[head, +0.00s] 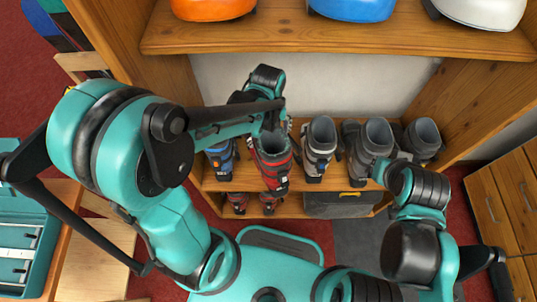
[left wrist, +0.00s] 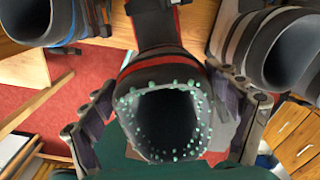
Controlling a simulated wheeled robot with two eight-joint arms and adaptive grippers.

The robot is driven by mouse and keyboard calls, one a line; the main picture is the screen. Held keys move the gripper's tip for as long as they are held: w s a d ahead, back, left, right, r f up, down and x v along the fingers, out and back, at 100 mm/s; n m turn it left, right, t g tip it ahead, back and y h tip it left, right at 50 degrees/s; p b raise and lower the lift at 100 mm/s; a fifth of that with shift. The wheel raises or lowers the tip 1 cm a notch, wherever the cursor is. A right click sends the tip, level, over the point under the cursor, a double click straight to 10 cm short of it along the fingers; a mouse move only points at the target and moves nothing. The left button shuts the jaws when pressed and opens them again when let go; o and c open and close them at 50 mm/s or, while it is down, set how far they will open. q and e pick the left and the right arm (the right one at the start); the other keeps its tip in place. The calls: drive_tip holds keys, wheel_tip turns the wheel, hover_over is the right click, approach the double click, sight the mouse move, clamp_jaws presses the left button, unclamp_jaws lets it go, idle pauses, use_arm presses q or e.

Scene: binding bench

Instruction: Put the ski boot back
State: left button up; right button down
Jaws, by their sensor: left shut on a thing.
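My left gripper (head: 272,122) is shut on the upper part of a red and black ski boot (head: 273,168). In the left wrist view the fingers (left wrist: 165,118) press on both sides of the boot's cuff (left wrist: 150,146), and its open top with a pale dotted lining faces the camera. The boot is at the front of the boot shelf (head: 290,206), between a blue boot (head: 222,160) and a grey boot (head: 320,147). I cannot tell whether its sole touches the shelf. My right arm shows at the right, but its gripper is not visible.
More grey boots (head: 372,143) stand to the right on the same shelf. Helmets (head: 353,8) sit on the shelf above. Wooden drawers (head: 500,205) stand at the right.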

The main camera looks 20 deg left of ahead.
use_arm(q)
drive_tip(key=w+a, duration=0.2)
drive_tip(key=w, duration=0.4)
drive_tip(key=shift+d+f+b, duration=0.1)
drive_tip(key=shift+f+b, duration=1.8)
drive_tip(key=shift+f, duration=1.35)
drive_tip(key=shift+w+f+b, duration=0.2)
drive_tip(key=shift+f+b, duration=0.1)
drive_tip(key=shift+f, duration=0.05)
drive_tip(key=shift+r, duration=0.1)
drive_tip(key=o, duration=1.7)
